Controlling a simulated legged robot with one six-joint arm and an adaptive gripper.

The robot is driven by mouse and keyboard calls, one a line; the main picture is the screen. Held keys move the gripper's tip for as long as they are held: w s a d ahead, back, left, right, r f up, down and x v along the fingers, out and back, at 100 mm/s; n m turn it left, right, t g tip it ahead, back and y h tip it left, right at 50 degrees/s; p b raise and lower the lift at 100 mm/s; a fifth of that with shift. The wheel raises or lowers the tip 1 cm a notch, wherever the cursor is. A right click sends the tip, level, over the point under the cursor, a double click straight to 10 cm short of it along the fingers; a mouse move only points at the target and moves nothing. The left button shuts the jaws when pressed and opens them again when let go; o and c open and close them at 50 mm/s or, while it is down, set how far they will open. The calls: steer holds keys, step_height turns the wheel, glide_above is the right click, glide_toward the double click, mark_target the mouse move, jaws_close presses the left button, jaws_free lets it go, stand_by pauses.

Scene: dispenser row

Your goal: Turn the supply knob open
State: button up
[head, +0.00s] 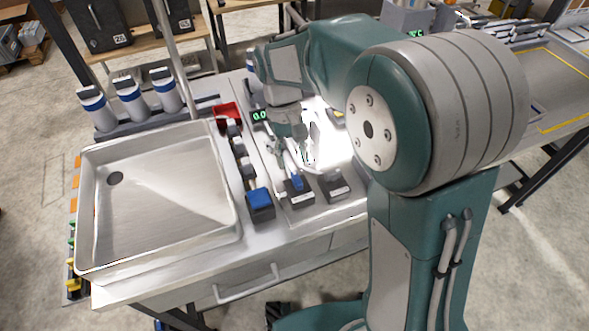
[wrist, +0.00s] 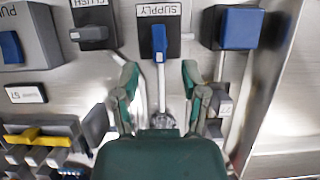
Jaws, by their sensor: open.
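The supply knob (wrist: 159,42) is a slim blue lever on a dark block labelled SUPPLY (wrist: 163,11), at the top middle of the wrist view. In the head view the blue lever (head: 297,182) sits on the bench near its front edge, with its block just below my gripper (head: 286,158). In the wrist view my gripper (wrist: 160,74) is open, with one green finger on each side of the pipe that runs from the knob's block. The lever lies beyond the fingertips, roughly centred between them. I see no contact with it.
A large blue square button (wrist: 241,27) sits right of the knob in the wrist view. The FLUSH block (wrist: 94,32) stands to its left.

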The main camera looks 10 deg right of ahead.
steer(key=v, duration=0.7)
steer(key=shift+w+r, duration=0.15)
steer(key=shift+w, duration=0.05)
steer(key=shift+a, duration=0.15)
steer(key=s+d+r+m+t, duration=0.1)
steer(key=s+d+t, duration=0.4)
steer(key=s, duration=0.4)
steer(key=s+d+r+m+t+y, duration=0.1)
steer(key=s+d+m+t, duration=0.1)
steer(key=s+d+t, duration=0.2)
steer(key=s+d, duration=0.3)
steer(key=s, duration=0.1)
steer(key=shift+s+d+t, duration=0.25)
steer(key=shift+s+t, duration=0.1)
steer(key=shift+t, duration=0.05)
steer(key=shift+r, duration=0.15)
